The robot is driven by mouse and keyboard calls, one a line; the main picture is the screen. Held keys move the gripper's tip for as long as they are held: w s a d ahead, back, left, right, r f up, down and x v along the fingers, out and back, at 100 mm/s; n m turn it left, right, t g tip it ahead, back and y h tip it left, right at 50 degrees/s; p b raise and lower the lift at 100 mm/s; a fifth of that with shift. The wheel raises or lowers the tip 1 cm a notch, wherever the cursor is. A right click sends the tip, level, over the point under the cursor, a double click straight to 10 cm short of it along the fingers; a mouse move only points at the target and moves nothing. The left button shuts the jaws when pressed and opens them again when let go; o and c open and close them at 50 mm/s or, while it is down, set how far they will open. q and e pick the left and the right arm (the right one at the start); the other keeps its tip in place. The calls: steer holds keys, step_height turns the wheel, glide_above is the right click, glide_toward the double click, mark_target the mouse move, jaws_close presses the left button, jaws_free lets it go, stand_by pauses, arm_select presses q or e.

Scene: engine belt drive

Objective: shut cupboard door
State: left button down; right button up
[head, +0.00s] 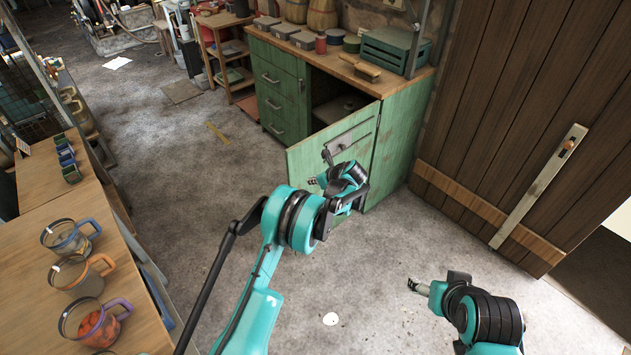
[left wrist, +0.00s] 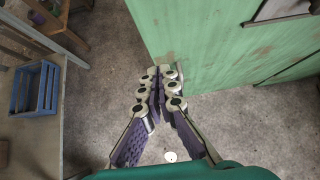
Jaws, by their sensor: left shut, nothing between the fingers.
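The green cupboard door (head: 306,158) stands open, swung out from the green cupboard (head: 401,139). It carries a long metal handle (head: 352,134). Behind it the cupboard's dark inside shows. My left gripper (head: 314,181) is in front of the door in the head view, near its free side, and partly hides it. In the left wrist view the left gripper's fingers (left wrist: 160,76) are together and empty. The green door (left wrist: 205,45) fills the upper right there. I cannot tell whether they touch. My right gripper (head: 414,286) is low at the right, away from the door; its fingers are unclear.
A wooden door (head: 510,110) stands right of the cupboard. A green crate (head: 391,50) and a brush (head: 360,68) sit on the cupboard top. The grey floor between is mostly clear.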

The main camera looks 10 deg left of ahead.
mark_target(295, 176)
arm_select(q)
steer(key=b+x, duration=0.1)
steer(key=x, duration=0.1)
steer(key=b+x, duration=0.1)
steer(key=x, duration=0.2)
steer(key=a+r+b+x, duration=0.1)
steer(key=x, duration=0.1)
steer(key=shift+w+a, duration=0.1)
steer(key=shift+w, duration=0.4)
steer(key=shift+w+a+r, duration=0.1)
steer(key=shift+w+a, duration=0.25)
steer(key=shift+a, duration=0.15)
steer(key=shift+a, duration=0.1)
